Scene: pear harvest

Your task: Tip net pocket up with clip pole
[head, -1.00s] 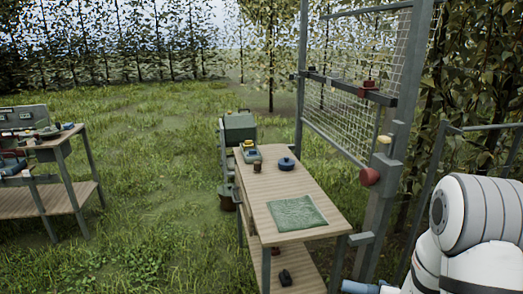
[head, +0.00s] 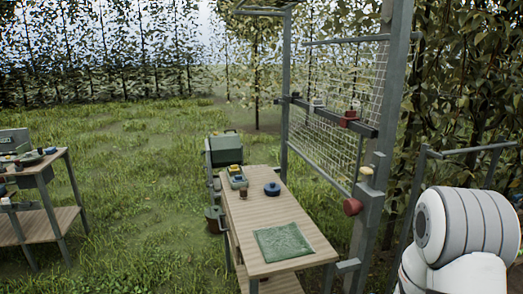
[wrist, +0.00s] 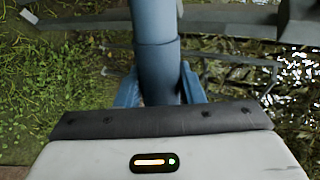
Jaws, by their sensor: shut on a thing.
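My gripper (wrist: 160,92) shows in the wrist view with its two blue fingers on either side of a blue-grey round pole (wrist: 157,60). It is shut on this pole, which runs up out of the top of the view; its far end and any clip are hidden. In the head view a pale net (head: 352,82) hangs in a grey frame (head: 383,115) at the right of centre. A dark crossbar (head: 325,115) with a red block (head: 348,119) runs across the net. I cannot tell the pocket's exact shape. My gripper is outside the head view.
A wooden table (head: 246,217) stands left of the frame with a green cloth (head: 282,242), a blue round pot (head: 272,188) and a brown cup (head: 244,193). Another bench (head: 40,225) stands far left. Grass between them is open. A red knob (head: 352,206) sticks out from the post.

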